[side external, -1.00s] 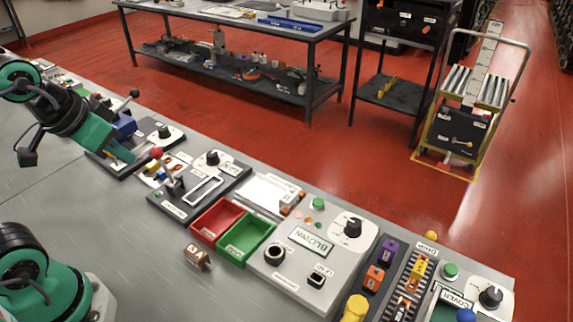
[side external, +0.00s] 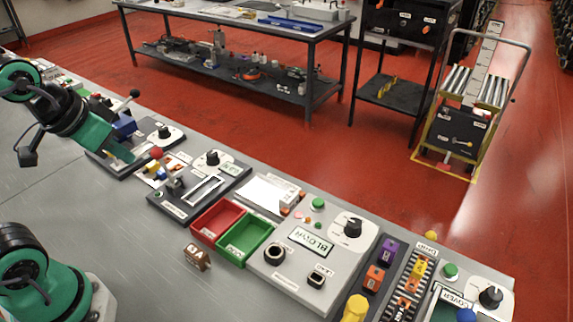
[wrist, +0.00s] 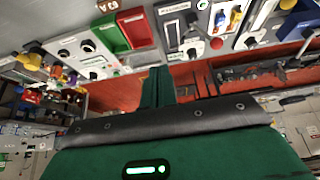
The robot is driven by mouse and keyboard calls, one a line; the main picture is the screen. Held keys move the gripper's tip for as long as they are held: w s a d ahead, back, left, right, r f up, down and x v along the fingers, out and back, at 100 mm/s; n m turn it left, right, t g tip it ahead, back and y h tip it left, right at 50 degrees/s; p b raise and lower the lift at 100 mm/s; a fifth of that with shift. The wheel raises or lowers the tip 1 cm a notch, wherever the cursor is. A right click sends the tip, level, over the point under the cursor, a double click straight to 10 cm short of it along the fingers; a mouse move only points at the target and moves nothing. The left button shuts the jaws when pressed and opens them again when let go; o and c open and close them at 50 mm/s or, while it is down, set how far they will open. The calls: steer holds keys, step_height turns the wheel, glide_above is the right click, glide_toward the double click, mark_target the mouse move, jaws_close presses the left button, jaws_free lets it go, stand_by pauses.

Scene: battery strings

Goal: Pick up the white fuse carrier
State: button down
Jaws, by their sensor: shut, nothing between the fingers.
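I cannot pick out the white fuse carrier with certainty. Small white, yellow and blue pieces (side external: 155,173) sit on a panel at the left, too small to tell apart. My gripper (side external: 122,153) is at the upper left of the side view, above the panels beside those pieces. Its green fingers show in the wrist view (wrist: 157,85), together and empty. In the wrist view, yellow, blue and red pieces (wrist: 222,20) stand on a panel at the upper right.
A red bin (side external: 215,217) and a green bin (side external: 244,238) stand mid-bench. A brown labelled block (side external: 197,257) lies in front. A knobbed grey console (side external: 310,250) and purple (side external: 388,250) and orange (side external: 375,278) blocks lie to the right.

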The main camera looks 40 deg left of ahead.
steer(key=c, duration=1.1)
jaws_free()
steer(key=g, duration=0.5)
glide_above(289, 196)
steer(key=f, duration=1.3)
steer(key=shift+s+a+f, duration=0.1)
steer(key=shift+a+f, duration=0.1)
steer(key=shift+a, duration=0.05)
steer(key=shift+w+d+f+g, duration=0.2)
steer(key=shift+d+f+g, duration=0.1)
steer(key=shift+f, duration=1.45)
